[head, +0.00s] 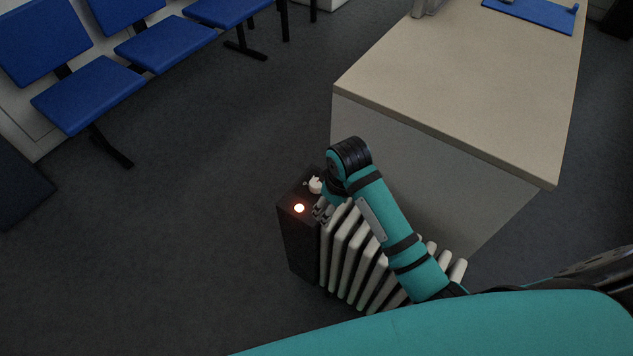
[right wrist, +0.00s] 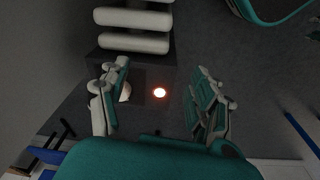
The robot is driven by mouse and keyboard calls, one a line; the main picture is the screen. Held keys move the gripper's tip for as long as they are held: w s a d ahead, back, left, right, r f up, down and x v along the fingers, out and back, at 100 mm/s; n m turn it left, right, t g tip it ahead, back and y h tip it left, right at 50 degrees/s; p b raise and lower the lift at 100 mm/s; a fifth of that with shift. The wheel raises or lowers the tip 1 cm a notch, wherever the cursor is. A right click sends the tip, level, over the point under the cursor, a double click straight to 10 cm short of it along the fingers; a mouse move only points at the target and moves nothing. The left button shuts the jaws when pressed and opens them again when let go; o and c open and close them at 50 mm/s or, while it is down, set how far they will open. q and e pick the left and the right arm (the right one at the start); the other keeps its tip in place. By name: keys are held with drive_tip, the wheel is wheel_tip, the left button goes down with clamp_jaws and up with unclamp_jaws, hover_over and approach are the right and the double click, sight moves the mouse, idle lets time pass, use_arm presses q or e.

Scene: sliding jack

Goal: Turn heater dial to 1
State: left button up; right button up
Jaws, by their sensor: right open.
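The heater (head: 340,250) is a white ribbed radiator with a black end box (head: 300,240). A white dial (head: 315,185) sits on top of this box, beside a glowing orange light (head: 299,208). My right gripper (head: 321,210) is over the box near the dial, fingers apart. In the right wrist view my right gripper (right wrist: 160,75) is open and empty. The dial (right wrist: 126,92) shows there close to the left finger, partly hidden by it, and the light (right wrist: 160,92) lies between the fingers. I cannot read the dial's setting. My left gripper is not in view.
A counter with a beige top (head: 460,90) stands right behind the heater. Blue chairs (head: 90,90) line the upper left. The dark floor (head: 180,220) left of the heater is clear.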

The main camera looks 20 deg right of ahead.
drive_tip(key=w+r+n, duration=0.1)
drive_tip(key=w+r, duration=0.3)
drive_tip(key=w, duration=0.4)
drive_tip(key=n+g, duration=0.1)
drive_tip(key=g, duration=0.1)
approach(316, 183)
wheel_tip(316, 183, down, 10)
drive_tip(key=shift+s+r+b, duration=0.15)
drive_tip(key=shift+r+b, duration=0.05)
drive_tip(key=shift+b, duration=0.55)
drive_tip(key=c, duration=1.2)
